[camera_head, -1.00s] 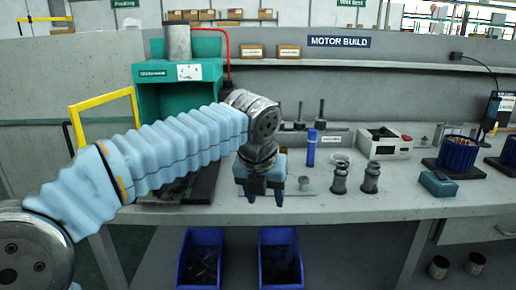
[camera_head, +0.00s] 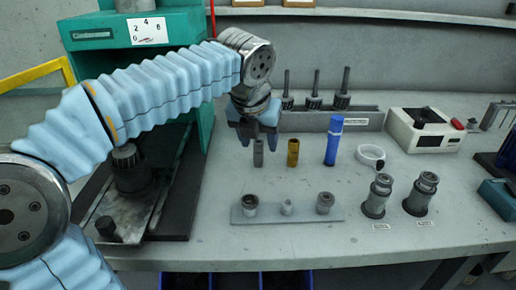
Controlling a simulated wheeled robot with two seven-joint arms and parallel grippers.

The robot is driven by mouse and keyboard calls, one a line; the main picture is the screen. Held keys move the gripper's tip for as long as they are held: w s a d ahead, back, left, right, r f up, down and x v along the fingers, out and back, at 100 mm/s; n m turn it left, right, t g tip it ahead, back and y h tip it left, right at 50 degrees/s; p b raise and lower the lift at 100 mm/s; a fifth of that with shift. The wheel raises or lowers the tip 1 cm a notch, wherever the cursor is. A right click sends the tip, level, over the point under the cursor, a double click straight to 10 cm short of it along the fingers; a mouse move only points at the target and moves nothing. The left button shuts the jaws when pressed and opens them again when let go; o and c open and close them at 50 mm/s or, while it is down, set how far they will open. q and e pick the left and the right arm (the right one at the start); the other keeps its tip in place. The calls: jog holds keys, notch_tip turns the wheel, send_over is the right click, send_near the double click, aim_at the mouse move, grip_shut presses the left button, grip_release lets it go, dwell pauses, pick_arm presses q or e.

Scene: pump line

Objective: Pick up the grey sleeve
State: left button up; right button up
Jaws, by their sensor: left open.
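The grey sleeve (camera_head: 258,154) is a small dark grey upright cylinder on the bench, left of a brass-coloured cylinder (camera_head: 293,152). My left gripper (camera_head: 257,137) points down from the arm that comes in from the left. It is open and appears just above or around the top of the sleeve in the picture. Whether it touches the sleeve cannot be told. My right gripper is out of view.
A blue cylinder (camera_head: 334,140) and a white ring (camera_head: 370,157) stand to the right. A grey plate (camera_head: 268,214) with small fittings lies in front. Two metal fittings (camera_head: 377,195) (camera_head: 422,193) stand at right. A green press (camera_head: 150,70) stands at left, and a white device (camera_head: 424,130) at back right.

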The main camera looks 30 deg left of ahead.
aim_at(259, 151)
pick_arm(q)
jog(key=x, duration=0.6)
jog(key=shift+w+a+r, duration=0.1)
jog(key=shift+w+a, duration=0.05)
jog(key=shift+a, duration=0.25)
jog(key=shift+c, duration=0.2)
jog(key=c, duration=0.8)
jog(key=shift+r, duration=0.2)
